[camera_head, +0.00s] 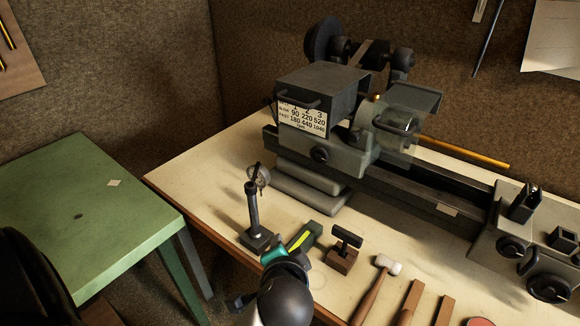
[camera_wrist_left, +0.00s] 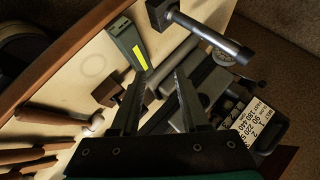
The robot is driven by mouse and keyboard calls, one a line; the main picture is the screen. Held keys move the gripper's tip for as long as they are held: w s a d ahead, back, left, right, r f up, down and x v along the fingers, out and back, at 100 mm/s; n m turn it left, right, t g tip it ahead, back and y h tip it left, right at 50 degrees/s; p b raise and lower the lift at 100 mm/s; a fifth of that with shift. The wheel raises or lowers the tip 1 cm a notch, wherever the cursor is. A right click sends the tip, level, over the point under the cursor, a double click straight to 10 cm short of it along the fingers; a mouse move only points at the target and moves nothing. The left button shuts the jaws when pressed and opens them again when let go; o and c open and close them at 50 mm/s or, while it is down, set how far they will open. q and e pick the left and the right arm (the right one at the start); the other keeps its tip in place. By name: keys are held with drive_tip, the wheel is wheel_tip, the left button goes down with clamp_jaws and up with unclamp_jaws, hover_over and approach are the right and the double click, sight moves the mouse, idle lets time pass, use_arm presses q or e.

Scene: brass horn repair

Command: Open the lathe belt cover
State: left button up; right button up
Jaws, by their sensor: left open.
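The lathe (camera_head: 395,180) stands on the bench, its headstock topped by a dark grey box-like belt cover (camera_head: 320,88) with a bar handle (camera_head: 298,99) on its front edge. The cover looks shut, lying flat over the headstock. A white speed plate (camera_head: 303,116) sits below the handle; it shows at the lower right of the left wrist view (camera_wrist_left: 262,122). My left gripper (camera_wrist_left: 158,80) is open and empty, its two dark fingers apart. In the head view my left arm is at bottom centre, in front of and well short of the cover. My right gripper is not seen.
A dial gauge stand (camera_head: 255,210), a green box with a yellow strip (camera_head: 305,237) and a small dark-topped block (camera_head: 344,250) stand on the bench (camera_head: 205,170) before the lathe. A hammer (camera_head: 376,285) lies right of my arm. A green table (camera_head: 85,215) is at left.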

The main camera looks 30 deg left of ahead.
use_arm(q)
drive_tip(key=w+a+r+m+t+y, duration=0.1)
drive_tip(key=w+r+t+y, duration=0.25)
drive_tip(key=r, duration=0.45)
drive_tip(key=m+t+y, duration=0.3)
drive_tip(key=y, duration=0.1)
approach(291, 102)
drive_tip(key=shift+g+h, duration=0.25)
drive_tip(key=p+x, duration=0.2)
drive_tip(key=x, duration=0.8)
drive_tip(key=shift+w+a+r, duration=0.2)
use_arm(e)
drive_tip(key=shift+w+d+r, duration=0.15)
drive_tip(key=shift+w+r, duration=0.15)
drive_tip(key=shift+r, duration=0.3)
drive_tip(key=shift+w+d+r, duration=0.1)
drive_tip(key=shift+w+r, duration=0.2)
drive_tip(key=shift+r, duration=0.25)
use_arm(q)
clamp_jaws()
